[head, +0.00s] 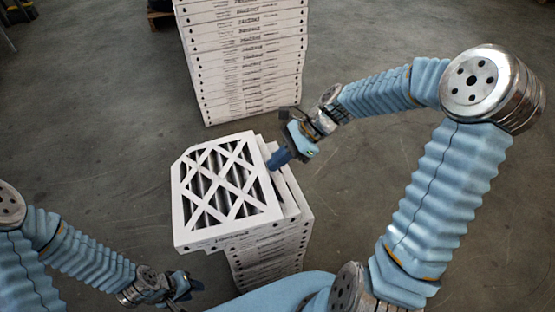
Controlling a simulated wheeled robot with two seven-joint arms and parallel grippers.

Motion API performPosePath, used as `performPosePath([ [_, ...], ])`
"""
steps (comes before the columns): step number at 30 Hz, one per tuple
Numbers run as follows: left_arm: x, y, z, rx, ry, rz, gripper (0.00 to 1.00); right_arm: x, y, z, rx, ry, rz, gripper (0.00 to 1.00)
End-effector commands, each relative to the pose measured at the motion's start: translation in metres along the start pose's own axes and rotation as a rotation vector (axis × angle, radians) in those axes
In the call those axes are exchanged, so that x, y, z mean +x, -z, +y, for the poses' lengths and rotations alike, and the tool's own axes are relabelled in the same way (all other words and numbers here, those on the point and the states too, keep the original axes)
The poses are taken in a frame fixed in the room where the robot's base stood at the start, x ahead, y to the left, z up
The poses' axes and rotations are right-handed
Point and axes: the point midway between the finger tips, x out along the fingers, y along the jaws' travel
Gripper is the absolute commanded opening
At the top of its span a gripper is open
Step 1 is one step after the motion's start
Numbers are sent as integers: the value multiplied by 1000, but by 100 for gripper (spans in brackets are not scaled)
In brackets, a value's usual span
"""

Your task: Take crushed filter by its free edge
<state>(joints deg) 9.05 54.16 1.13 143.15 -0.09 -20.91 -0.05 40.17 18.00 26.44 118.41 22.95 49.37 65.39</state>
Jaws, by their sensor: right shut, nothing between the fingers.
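A white-framed filter (217,190) with a diagonal lattice over dark pleats lies on top of the near stack. It is turned and shifted left, so its left side overhangs the filters below. Its far-left corner looks clipped or crushed. My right gripper (278,159) is at the filter's right edge, with blue fingertips shut and nothing between them. I cannot tell whether they touch the frame. My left gripper (187,286) is low at the lower left, apart from the stack and below the filter's near edge. Its fingers are too small and dark to read.
The near stack (268,262) holds several white filters under the top one. A taller stack of white boxed filters (250,75) stands behind it. Grey concrete floor (90,110) is open to the left. A wooden pallet (160,18) shows at the top edge.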

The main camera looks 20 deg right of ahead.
Motion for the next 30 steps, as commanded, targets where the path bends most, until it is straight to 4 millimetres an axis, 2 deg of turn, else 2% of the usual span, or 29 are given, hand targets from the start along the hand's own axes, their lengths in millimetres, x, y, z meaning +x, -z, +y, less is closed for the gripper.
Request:
performPosePath([
  [5,-2,0,1,1,-1,-1,38,4,-6,0,-3,-2,0,0],
  [11,-9,-2,6,4,-4,-4,38,30,-33,0,-4,-4,-1,0],
  [15,-9,-2,7,5,-5,-6,38,38,-39,0,0,-1,1,0],
  [26,-9,-2,7,5,-5,-6,38,37,-38,0,0,1,1,0],
  [30,-11,-2,8,5,-6,-6,38,21,-39,-1,-1,4,2,0],
])
